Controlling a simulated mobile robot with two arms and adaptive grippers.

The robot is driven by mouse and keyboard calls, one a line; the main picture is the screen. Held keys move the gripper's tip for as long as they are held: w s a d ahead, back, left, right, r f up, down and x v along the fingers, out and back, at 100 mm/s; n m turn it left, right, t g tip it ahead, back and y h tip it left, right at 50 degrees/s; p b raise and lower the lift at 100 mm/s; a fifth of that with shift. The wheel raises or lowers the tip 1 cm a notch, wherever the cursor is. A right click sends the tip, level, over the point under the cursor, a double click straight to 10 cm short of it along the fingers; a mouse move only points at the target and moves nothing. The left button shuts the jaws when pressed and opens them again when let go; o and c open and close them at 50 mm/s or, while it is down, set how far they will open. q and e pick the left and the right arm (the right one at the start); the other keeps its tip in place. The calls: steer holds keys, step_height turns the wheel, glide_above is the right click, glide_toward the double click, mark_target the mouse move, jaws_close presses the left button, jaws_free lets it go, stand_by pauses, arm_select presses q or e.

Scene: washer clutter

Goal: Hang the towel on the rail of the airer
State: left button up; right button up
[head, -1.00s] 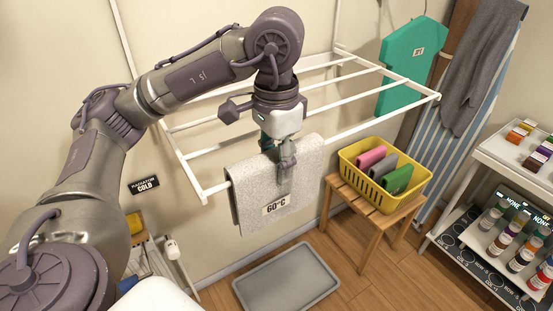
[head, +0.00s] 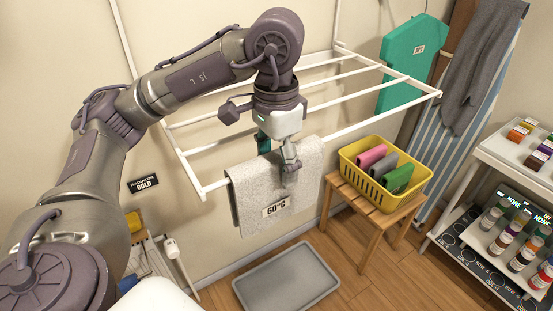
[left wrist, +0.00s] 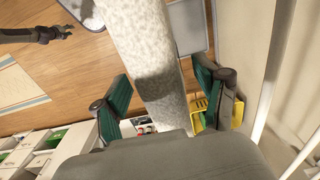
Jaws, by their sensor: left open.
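The light grey speckled towel (head: 252,196) with a "60°C" label hangs folded over the front rail of the white airer (head: 218,187), near its left part. Its front face hangs down with the label low on it. My left gripper (head: 278,154) is at the towel's top edge, one finger in front and one behind. In the left wrist view the gripper (left wrist: 163,88) is open, with the towel (left wrist: 148,50) passing between its green-padded fingers with gaps. A dark arm end at that view's upper left looks like my right gripper (left wrist: 58,33); its jaws are too small to read.
A yellow basket (head: 352,174) with folded cloths stands on a wooden stool (head: 367,218) to the right. A grey tray (head: 285,280) lies on the floor below. A green board (head: 405,65) hangs behind. A white shelf cart (head: 487,152) stands far right.

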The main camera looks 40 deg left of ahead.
arm_select(q)
steer(key=shift+r, duration=0.1)
step_height(320, 180, up, 12)
stand_by(0.5)
